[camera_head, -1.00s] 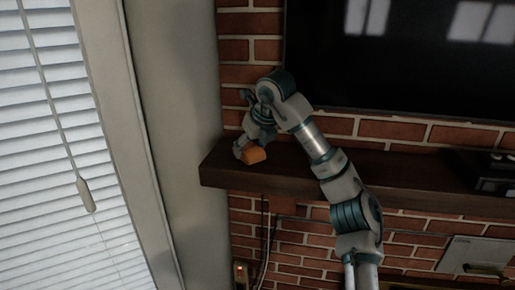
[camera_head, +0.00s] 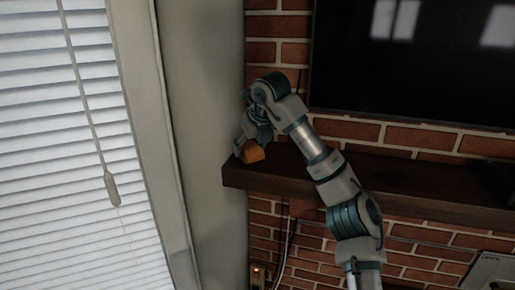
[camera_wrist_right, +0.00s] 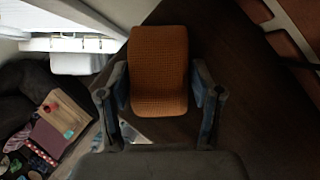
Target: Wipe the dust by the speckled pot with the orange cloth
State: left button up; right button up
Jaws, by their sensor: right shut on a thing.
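My right gripper (camera_head: 246,148) is shut on the orange cloth (camera_head: 253,154), at the left end of the dark wooden mantel shelf (camera_head: 420,186). In the right wrist view the cloth (camera_wrist_right: 160,70) is a textured orange block between the two fingers of the gripper (camera_wrist_right: 160,92), with the dark wood (camera_wrist_right: 260,90) around its right side. I cannot tell whether the cloth touches the wood. I see no speckled pot in either view, and no dust can be made out. My left gripper is not in view.
A dark screen (camera_head: 420,65) hangs on the brick wall above the shelf. A grey wall strip (camera_head: 205,130) and window blinds (camera_head: 60,160) are left of the shelf end. In the wrist view, mixed items (camera_wrist_right: 55,120) lie beyond the shelf edge.

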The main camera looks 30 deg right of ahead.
jog(key=shift+f, duration=0.1)
jog(key=shift+a+r, duration=0.15)
jog(key=shift+r, duration=2.95)
jog(key=shift+w, duration=0.1)
